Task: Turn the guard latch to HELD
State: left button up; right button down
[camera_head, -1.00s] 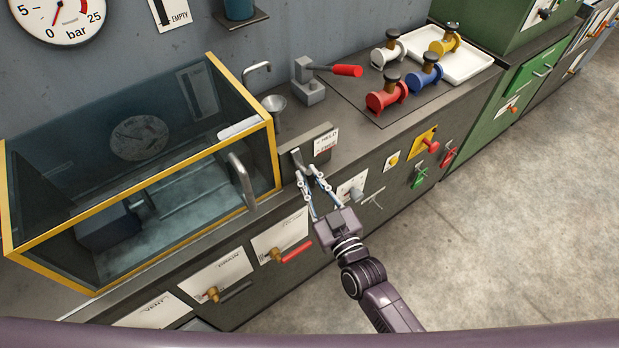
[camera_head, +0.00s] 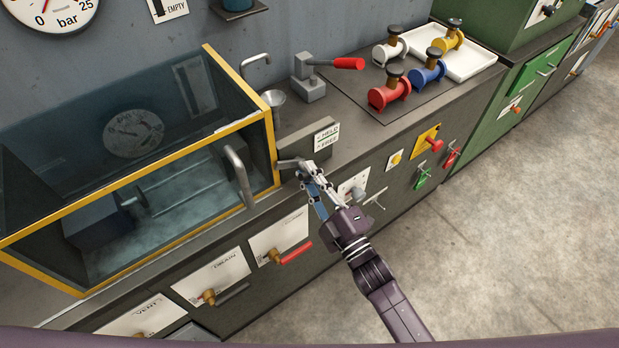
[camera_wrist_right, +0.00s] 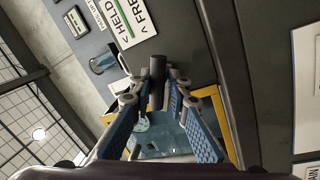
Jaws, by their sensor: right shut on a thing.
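The guard latch is a small grey lever (camera_head: 288,163) on the front of a dark block (camera_head: 296,146), next to the yellow-framed guard. It lies nearly level and points left, toward the guard. A label (camera_head: 326,137) with HELD and FREE lines is on the block, and it also shows in the right wrist view (camera_wrist_right: 127,18). My right gripper (camera_head: 303,172) is shut on the latch lever. In the right wrist view the lever's dark end (camera_wrist_right: 157,72) stands between the fingertips (camera_wrist_right: 156,98). My left gripper is not in view.
The glazed guard box (camera_head: 262,110) stands close at left with a grey handle (camera_head: 240,175). A red-handled lever (camera_head: 346,63) and several coloured spools (camera_head: 389,92) stand on the bench behind. Valves and a red handle (camera_head: 295,253) line the front below. Open floor lies right.

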jog(key=n+b, duration=0.1)
jog(key=n, duration=0.2)
jog(key=n+y+b, duration=0.1)
jog(key=n, duration=0.2)
jog(key=shift+f+g, duration=0.2)
jog(key=shift+g, duration=0.2)
jog(key=shift+n, duration=0.4)
jog(key=c, duration=1.8)
grip_release()
jog(key=shift+r, duration=0.1)
jog(key=shift+d, duration=0.1)
jog(key=v, duration=1.2)
jog(key=shift+d, duration=0.1)
jog(key=shift+w, duration=0.1)
